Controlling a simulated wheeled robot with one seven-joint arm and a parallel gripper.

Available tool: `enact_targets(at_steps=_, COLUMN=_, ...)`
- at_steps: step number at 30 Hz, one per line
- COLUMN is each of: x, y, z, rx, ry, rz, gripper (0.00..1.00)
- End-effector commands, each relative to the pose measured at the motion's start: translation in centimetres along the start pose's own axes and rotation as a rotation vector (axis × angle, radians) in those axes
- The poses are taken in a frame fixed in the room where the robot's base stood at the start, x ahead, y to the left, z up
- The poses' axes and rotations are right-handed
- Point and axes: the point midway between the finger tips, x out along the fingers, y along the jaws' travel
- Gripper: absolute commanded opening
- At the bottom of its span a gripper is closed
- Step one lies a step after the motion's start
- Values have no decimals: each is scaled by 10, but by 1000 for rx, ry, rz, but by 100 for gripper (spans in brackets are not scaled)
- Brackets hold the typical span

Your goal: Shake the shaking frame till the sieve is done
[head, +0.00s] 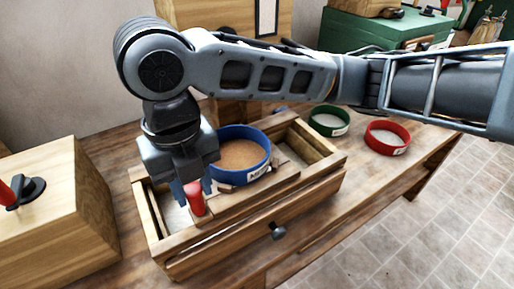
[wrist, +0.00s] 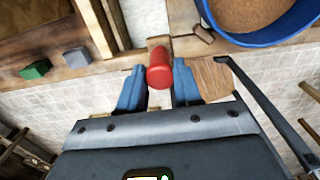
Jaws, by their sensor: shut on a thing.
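The shaking frame is a wooden sliding carriage (head: 235,199) inside a wooden box (head: 245,229) on the bench. A blue-rimmed sieve (head: 243,133) with brown material in it sits on the carriage. In the wrist view the sieve (wrist: 262,40) is cut off at the upper right. A red handle (head: 196,198) stands at the carriage's left end. My gripper (head: 192,190) comes down from above with its blue fingers around the red handle. In the wrist view the handle (wrist: 159,72) is between the two fingers (wrist: 158,88).
A green sieve (head: 329,121) and a red sieve (head: 386,138) rest on the bench to the right. A wooden box with a red lever (head: 62,215) stands at left. A black knob (head: 278,231) is on the front. A green chest (head: 385,36) stands behind.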

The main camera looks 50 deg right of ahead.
Motion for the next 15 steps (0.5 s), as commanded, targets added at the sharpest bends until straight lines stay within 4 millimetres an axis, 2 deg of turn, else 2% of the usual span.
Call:
enact_targets(at_steps=5, x=-1, y=4, z=1, rx=2, ry=-3, rz=0, gripper=12)
enact_targets(at_steps=15, x=-1, y=29, z=1, rx=2, ry=-3, rz=0, gripper=12)
